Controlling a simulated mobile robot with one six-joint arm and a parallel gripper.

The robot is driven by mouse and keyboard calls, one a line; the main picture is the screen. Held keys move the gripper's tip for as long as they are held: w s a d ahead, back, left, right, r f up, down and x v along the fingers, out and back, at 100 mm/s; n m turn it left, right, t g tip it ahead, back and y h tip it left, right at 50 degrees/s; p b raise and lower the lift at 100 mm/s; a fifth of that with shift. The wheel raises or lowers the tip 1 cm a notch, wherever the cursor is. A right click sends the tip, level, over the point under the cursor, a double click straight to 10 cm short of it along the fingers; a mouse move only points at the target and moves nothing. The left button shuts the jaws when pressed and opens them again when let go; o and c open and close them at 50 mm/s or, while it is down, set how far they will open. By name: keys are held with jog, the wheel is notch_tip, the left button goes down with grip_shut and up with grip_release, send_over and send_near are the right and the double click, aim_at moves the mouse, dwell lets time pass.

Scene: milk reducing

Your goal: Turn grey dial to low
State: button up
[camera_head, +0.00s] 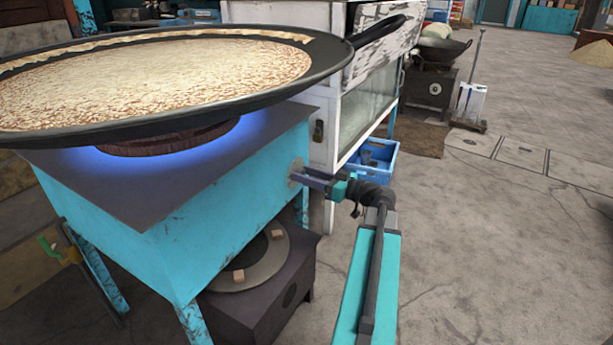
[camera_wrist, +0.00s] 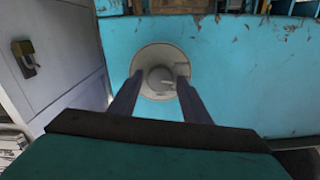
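The grey dial (camera_wrist: 150,58) is a round disc with a raised centre knob on the turquoise stove's side wall. It also shows in the camera_head view (camera_head: 296,171), partly hidden by my fingers. My gripper (camera_wrist: 159,80) is open, with its two dark fingers spread on the left and right of the centre knob. A gap shows between each finger and the knob; whether the tips touch the disc, I cannot tell. In the camera_head view my gripper (camera_head: 306,178) reaches in from the right. A blue flame (camera_head: 255,125) glows under the large pan (camera_head: 330,60).
The turquoise stove (camera_head: 170,235) fills the left, with a dark box-like burner (camera_head: 265,310) below it. A white glass-fronted cabinet (camera_head: 365,115) stands just behind the dial, with a blue crate (camera_head: 372,168) beside it. The floor to the right is open.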

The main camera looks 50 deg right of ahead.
jog(key=c, duration=0.7)
jog(key=shift+c, duration=0.2)
jog(key=shift+m, duration=0.3)
jog(key=m+p, duration=0.3)
jog(key=m, duration=0.1)
jog(key=shift+d+r+m+p, duration=0.1)
jog(key=shift+d+m+p, duration=0.05)
jog(key=shift+m+p, duration=0.95)
jog(key=shift+m, duration=0.6)
jog(key=shift+f, duration=0.2)
jog(key=o, duration=1)
jog(key=shift+o, duration=0.2)
